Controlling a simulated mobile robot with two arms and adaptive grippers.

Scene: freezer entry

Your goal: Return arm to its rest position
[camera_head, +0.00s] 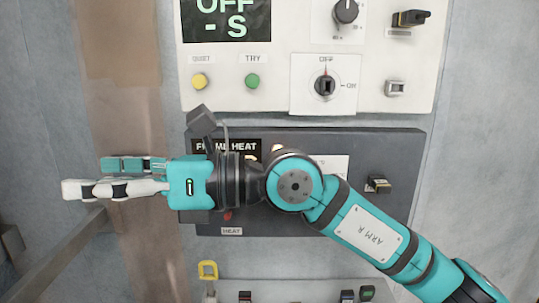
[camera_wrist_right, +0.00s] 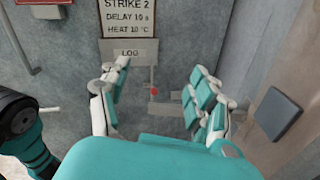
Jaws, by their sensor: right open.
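My right arm comes in from the lower right in the head view and lies across the dark frame heat panel (camera_head: 390,155). My right gripper (camera_head: 80,178) points left, beyond the panel's left edge. It is open and I see nothing between its fingers. In the right wrist view the gripper's fingers (camera_wrist_right: 155,95) are spread apart, with a grey wall and a small red spot behind the gap. My left gripper is in neither view. The arm hides the middle of the frame heat panel.
A white control panel (camera_head: 280,60) above has a display reading OFF, a yellow button (camera_head: 199,82), a green button (camera_head: 252,81) and a rotary switch (camera_head: 325,86). A yellow loop (camera_head: 208,270) stands below. A sign (camera_wrist_right: 128,18) and a LOG label (camera_wrist_right: 128,52) are on the wall in the wrist view.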

